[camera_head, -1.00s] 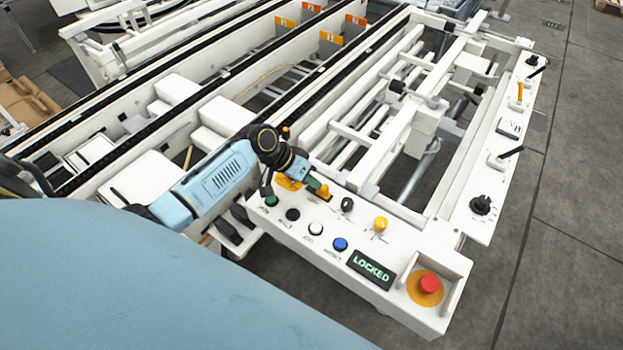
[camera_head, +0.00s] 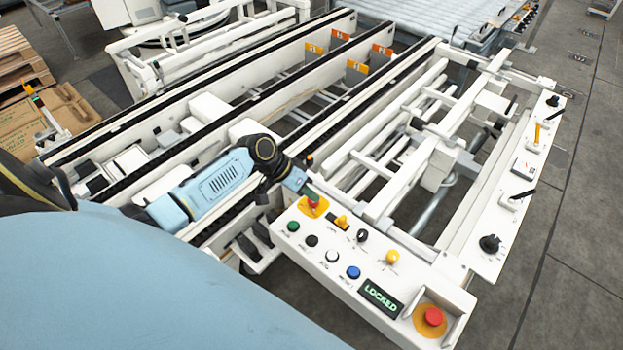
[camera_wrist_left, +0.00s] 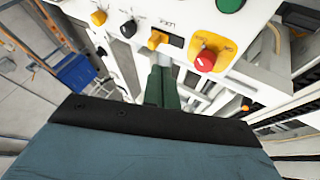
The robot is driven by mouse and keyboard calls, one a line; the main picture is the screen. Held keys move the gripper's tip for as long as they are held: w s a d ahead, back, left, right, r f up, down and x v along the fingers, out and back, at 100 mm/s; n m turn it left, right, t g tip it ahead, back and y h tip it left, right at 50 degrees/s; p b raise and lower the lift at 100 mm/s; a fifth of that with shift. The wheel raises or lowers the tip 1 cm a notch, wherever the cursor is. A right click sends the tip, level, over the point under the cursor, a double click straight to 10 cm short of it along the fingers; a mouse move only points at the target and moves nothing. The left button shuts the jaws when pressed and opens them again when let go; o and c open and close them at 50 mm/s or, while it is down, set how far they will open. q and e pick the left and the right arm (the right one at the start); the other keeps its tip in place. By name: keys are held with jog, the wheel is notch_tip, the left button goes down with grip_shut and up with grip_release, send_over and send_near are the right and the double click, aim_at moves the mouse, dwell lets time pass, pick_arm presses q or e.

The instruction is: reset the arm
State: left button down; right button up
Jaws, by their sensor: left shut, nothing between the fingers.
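My left gripper (camera_head: 308,192) hangs at the upper left end of the white control panel (camera_head: 318,256), beside a red button on a yellow plate (camera_head: 314,206). In the left wrist view its dark green fingers (camera_wrist_left: 163,76) are together, with nothing between them. They point between the orange switch (camera_wrist_left: 157,39) and the red button (camera_wrist_left: 205,60); I cannot tell the exact gap to the panel. The orange switch (camera_head: 341,222) is uncovered in the head view. My right gripper is not in view.
The panel also carries several coloured buttons, a yellow knob (camera_head: 392,257), a green "LOCKED" display (camera_head: 381,297) and a red emergency stop (camera_head: 433,316). White conveyor rails (camera_head: 330,120) lie behind. A side panel with black handles (camera_head: 508,202) stands right. Grey floor (camera_head: 575,250) is clear at right.

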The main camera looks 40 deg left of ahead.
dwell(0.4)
pick_arm(q)
jog(key=s+d+m+g+y, duration=0.1)
jog(key=s+d+y, duration=0.1)
jog(key=s+d, duration=0.45)
jog(key=s+d+m+y, duration=0.1)
jog(key=s+d, duration=0.3)
jog(key=s, duration=0.6)
jog(key=s+a+r+n+y, duration=0.2)
jog(key=s+r+y, duration=0.1)
jog(key=s+r, duration=0.35)
notch_tip(320, 180, down, 27)
jog(key=s+b, duration=0.2)
jog(key=b, duration=0.1)
jog(key=s+a+f+g+b, duration=0.2)
jog(key=s+f+b, duration=0.1)
jog(key=s+f, duration=1.3)
notch_tip(320, 180, down, 3)
jog(key=shift+s+a+f+b, duration=0.1)
jog(key=shift+s+a+b, duration=0.2)
jog(key=shift+a, duration=0.1)
